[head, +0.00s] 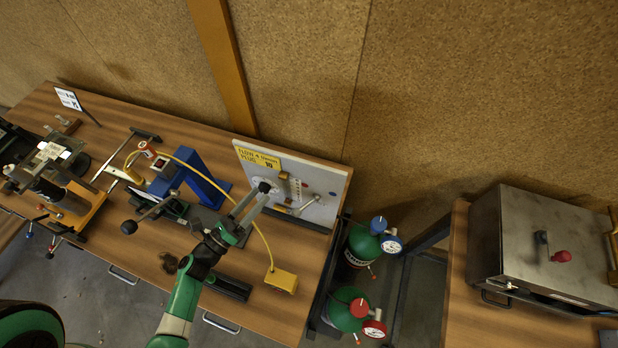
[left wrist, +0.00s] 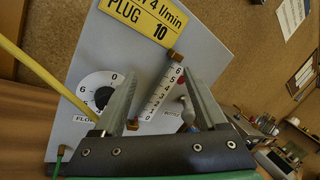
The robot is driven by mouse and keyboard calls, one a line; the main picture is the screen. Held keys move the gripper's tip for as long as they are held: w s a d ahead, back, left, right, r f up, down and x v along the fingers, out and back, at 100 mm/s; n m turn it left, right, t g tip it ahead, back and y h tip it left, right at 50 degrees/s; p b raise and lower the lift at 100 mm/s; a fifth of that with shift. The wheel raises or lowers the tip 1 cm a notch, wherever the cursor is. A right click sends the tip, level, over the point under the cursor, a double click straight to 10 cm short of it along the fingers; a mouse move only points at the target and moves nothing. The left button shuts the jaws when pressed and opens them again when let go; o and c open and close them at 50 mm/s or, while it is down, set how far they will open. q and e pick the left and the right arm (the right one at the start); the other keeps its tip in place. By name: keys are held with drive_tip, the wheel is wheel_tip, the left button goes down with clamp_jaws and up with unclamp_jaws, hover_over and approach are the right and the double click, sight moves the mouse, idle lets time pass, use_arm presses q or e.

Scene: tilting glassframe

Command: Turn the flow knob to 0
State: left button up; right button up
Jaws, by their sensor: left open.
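The instrument panel (head: 325,179) stands near the right end of the long bench. In the left wrist view the panel (left wrist: 92,50) fills the middle. Its round white flow dial (left wrist: 93,83) shows a 0 at its upper right and a 6 at its left. The black flow knob (left wrist: 103,96) at the dial's centre is partly hidden by a finger. My left gripper (head: 258,193) is in front of the panel. In the left wrist view its open fingers (left wrist: 161,75) straddle the numbered flow tube, with the knob beside the left finger. My right gripper is not in view.
A yellow sign (head: 260,158) reading PLUG 10 is on the panel. A yellow hose (head: 232,193) runs to a yellow box (head: 282,281) on the bench. A blue stand (head: 195,172) is left of my gripper. Gas cylinders (head: 360,245) stand right of the bench.

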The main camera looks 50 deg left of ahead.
sight(262, 191)
use_arm(q)
drive_tip(key=shift+s+f+n+g+y+b, duration=0.5)
drive_tip(key=shift+s+f+n+g+y, duration=1.45)
drive_tip(key=shift+s+f, duration=1.8)
drive_tip(key=shift+n+t, duration=0.35)
drive_tip(key=shift+n, duration=0.1)
drive_tip(key=x, duration=1.1)
drive_tip(key=shift+w+a+f, duration=0.2)
drive_tip(key=shift+a+f, duration=0.1)
drive_tip(key=shift+a, duration=0.05)
drive_tip(key=shift+c, duration=0.3)
clamp_jaws()
